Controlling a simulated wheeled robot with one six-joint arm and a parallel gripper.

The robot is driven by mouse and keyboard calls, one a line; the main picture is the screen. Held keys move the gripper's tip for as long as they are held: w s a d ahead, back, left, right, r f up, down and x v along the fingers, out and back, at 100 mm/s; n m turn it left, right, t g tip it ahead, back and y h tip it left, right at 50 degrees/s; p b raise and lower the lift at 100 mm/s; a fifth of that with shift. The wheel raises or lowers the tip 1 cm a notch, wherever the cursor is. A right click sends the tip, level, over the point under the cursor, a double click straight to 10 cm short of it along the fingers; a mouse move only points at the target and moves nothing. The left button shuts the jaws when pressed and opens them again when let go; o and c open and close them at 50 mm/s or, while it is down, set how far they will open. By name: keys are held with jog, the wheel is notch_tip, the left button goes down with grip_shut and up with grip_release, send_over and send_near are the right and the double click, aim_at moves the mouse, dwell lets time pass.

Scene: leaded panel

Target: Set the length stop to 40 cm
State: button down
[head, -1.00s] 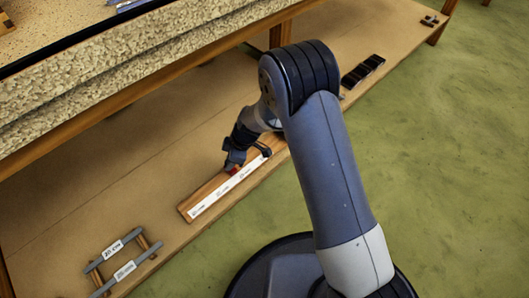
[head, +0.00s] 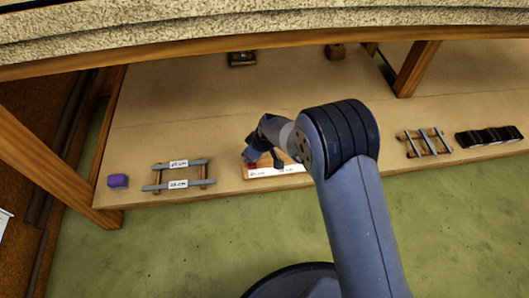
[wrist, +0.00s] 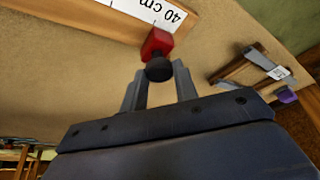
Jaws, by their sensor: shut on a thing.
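The length stop is a small red block with a black knob (wrist: 158,69). It sits on the edge of the wooden measuring board (wrist: 60,8), beside the printed "40 cm" label. The block looks about level with a tick there, but I cannot tell if it is exact. In the wrist view my gripper (wrist: 157,82) has its fingers on either side of the knob, shut on it. In the head view the red block (head: 252,165) is near the board's left end, at my gripper (head: 262,163). My arm hides the board's right part.
Left of the board lies a wooden rack with labelled grey bars (head: 180,174), then a purple block (head: 118,181). To the right are another rack of bars (head: 425,143) and a row of dark blocks (head: 488,136). A table leg (head: 415,69) stands behind.

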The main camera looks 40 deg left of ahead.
jog(key=shift+s+a, duration=0.1)
jog(key=shift+s, duration=0.15)
jog(key=c, duration=1.1)
grip_release()
jog(key=p+v, duration=0.4)
jog(key=v, duration=0.6)
jog(key=shift+r, duration=0.35)
